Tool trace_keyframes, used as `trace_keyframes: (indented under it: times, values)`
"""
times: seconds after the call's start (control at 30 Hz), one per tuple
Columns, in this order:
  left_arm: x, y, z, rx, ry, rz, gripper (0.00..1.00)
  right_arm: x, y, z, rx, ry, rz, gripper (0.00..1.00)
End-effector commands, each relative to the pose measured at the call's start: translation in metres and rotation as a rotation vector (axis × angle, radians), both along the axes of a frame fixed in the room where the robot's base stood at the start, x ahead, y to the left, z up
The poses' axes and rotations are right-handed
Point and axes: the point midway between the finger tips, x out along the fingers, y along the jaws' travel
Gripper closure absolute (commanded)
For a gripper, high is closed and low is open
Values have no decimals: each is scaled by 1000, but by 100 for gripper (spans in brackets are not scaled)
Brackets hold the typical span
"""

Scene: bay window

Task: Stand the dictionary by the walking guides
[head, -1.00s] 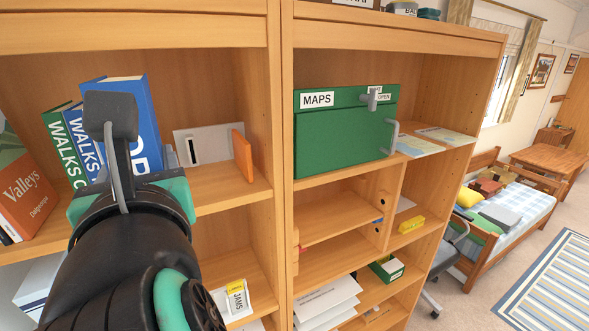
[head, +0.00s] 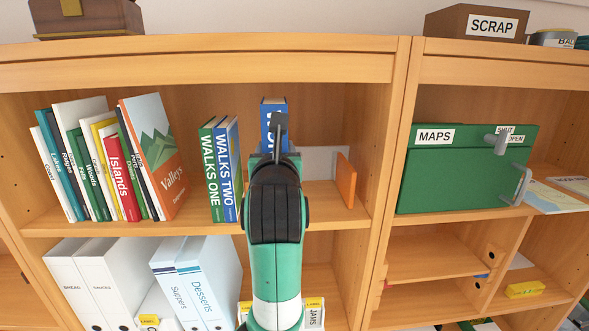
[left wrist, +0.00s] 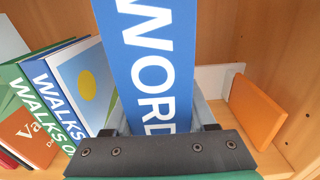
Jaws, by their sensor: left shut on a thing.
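The dictionary is a thick blue book (head: 273,108) with white lettering, upright in the upper shelf bay. Its spine reads "WORD" in the left wrist view (left wrist: 150,60). My left gripper (head: 279,150) is shut on it from the front. Its lower end is hidden behind the gripper, so I cannot tell whether it touches the shelf. The walking guides, green Walks One (head: 210,172) and blue Walks Two (head: 228,170), stand side by side just left of it, with a gap between. They also show in the left wrist view, Walks One (left wrist: 42,112) and Walks Two (left wrist: 82,85). My right gripper is out of view.
A pale grey plate (head: 321,162) and a leaning orange block (head: 346,180) stand right of the dictionary. A row of books ending in Valleys (head: 156,150) is farther left. The green Maps box (head: 460,168) is in the right bay.

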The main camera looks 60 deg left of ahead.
Motion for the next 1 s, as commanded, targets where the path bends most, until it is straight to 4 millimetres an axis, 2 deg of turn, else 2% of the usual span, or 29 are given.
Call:
trace_keyframes:
  times: [0.17,0.33,0.57,0.77,1.0]
  values:
    - [9,25,-1,2,0,1,100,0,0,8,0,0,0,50]
    - [9,22,-26,2,-1,-1,100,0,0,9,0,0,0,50]
    - [9,22,-35,4,-3,0,100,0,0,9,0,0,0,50]
    - [9,22,-63,3,1,-1,100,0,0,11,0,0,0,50]
    - [10,25,-68,5,-4,-1,100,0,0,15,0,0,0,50]
